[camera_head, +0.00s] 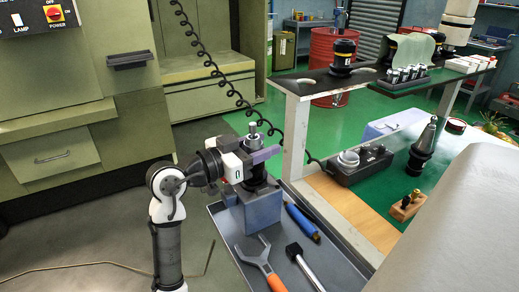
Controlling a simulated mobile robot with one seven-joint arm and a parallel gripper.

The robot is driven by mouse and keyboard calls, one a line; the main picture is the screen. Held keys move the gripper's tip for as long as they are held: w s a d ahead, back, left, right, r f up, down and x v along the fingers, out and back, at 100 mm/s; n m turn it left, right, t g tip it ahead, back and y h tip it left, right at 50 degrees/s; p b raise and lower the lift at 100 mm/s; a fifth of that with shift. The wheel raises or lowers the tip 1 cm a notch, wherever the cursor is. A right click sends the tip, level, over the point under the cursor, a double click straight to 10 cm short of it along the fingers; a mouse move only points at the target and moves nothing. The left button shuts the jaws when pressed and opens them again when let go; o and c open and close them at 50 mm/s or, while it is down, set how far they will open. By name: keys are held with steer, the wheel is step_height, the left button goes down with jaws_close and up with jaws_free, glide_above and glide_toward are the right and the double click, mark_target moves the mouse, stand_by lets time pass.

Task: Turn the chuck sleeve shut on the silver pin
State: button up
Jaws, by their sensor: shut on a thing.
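The silver pin (252,128) stands upright out of the top of the dark chuck. The chuck sleeve (258,176) is a dark cylinder above a blue-grey block (262,208) on the tray. My gripper (257,157) reaches in from the left, with its grey fingers at the upper part of the chuck, below the pin's tip. It is shut on the chuck sleeve. The fingers and the white gripper body hide much of the sleeve, so its turn and the fit around the pin cannot be seen.
The tray (224,226) also holds a blue-handled tool (302,222), an orange-handled wrench (262,264) and a black-headed hammer (304,265). A grey control box (360,166) with a coiled cable stands to the right. A large grey surface (450,225) fills the lower right.

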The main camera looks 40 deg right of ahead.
steer(key=m+g+b, duration=0.1)
steer(key=g, duration=0.1)
steer(key=m+g+y+b, duration=0.1)
steer(key=m+g, duration=0.1)
steer(key=g, duration=0.1)
steer(key=shift+s+f, duration=0.1)
steer(key=shift+s, duration=0.1)
steer(key=shift+s+a+m+g+y+b, duration=0.15)
steer(key=shift+m+g+y+b, duration=0.15)
steer(key=shift+m+g+y, duration=0.85)
steer(key=shift+s+a+m+g+y+b, duration=0.1)
steer(key=shift+m+g+y+b, duration=0.15)
steer(key=shift+m+g+y, duration=0.85)
steer(key=shift+g, duration=0.45)
steer(key=o, duration=1)
steer(key=b+v, duration=0.2)
steer(key=v, duration=1.1)
steer(key=shift+w+a, duration=0.2)
steer(key=shift+a, duration=0.2)
